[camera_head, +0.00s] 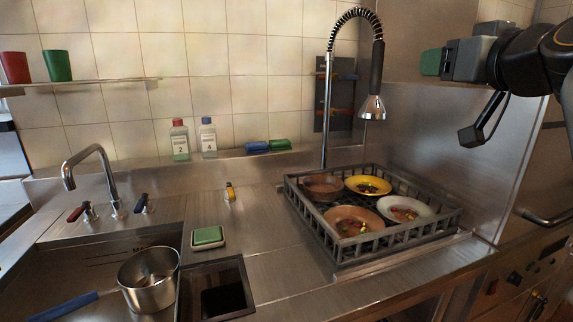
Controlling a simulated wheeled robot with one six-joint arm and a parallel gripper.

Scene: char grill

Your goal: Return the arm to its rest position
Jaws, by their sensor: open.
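My arm comes in at the upper right, in front of the steel side wall. My gripper (484,124) is at its end, with a dark finger hanging down and a flat pad at its tip. The gripper is open, and nothing shows in it. It is up in the air, to the right of the dish rack (395,243) and apart from it. The rest of the arm is cut off by the right edge of the picture.
Several bowls with food scraps, one of them yellow (368,186), sit in the rack. A spray tap (373,108) stands behind it. A pot (150,280) is in the sink at left. A green sponge (208,236) lies on the counter. Bottles (180,140) line the back ledge.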

